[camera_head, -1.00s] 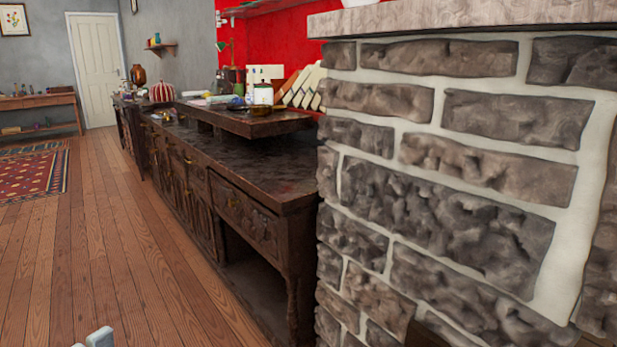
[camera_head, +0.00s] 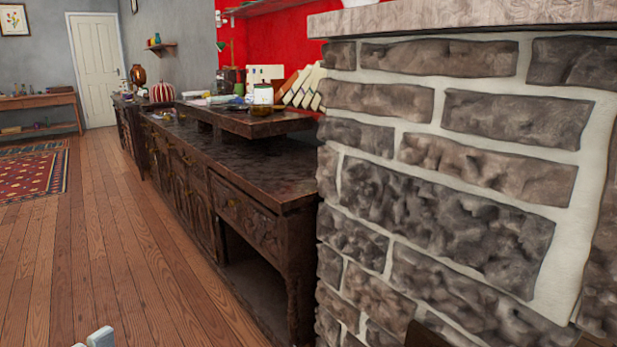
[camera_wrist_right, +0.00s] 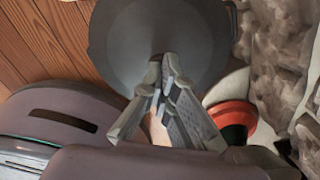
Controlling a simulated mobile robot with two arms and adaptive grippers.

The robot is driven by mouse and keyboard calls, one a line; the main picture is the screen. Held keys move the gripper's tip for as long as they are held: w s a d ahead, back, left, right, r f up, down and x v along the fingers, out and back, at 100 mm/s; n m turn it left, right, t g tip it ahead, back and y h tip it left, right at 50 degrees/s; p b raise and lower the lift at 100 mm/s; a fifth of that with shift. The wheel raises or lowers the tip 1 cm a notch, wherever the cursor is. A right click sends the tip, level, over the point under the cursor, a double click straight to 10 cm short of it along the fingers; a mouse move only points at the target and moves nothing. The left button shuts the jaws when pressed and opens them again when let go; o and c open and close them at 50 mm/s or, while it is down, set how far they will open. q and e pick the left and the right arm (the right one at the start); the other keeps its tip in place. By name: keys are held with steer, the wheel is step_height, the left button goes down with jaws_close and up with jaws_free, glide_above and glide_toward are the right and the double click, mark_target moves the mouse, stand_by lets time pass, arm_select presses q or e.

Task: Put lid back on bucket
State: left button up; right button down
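A dark grey round lid (camera_wrist_right: 125,45) with a raised rim fills the top middle of the right wrist view. My right gripper (camera_wrist_right: 163,62) reaches up to the lid's centre. Its fingertips have come together there and look shut on the lid's middle, where the fingers hide the grip point. I cannot make out a separate bucket in either view. Two pale grey tips (camera_head: 96,339) at the bottom left edge of the head view look like my left gripper; most of it is cut off.
A stone pillar (camera_head: 450,190) fills the right of the head view and shows beside the lid. A dark wooden sideboard (camera_head: 235,170) with clutter runs along the wall. An orange-red rubber cup (camera_wrist_right: 232,115) lies right of my gripper. The wooden floor (camera_head: 110,240) at left is clear.

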steer(key=shift+f, duration=0.3)
stand_by(0.7)
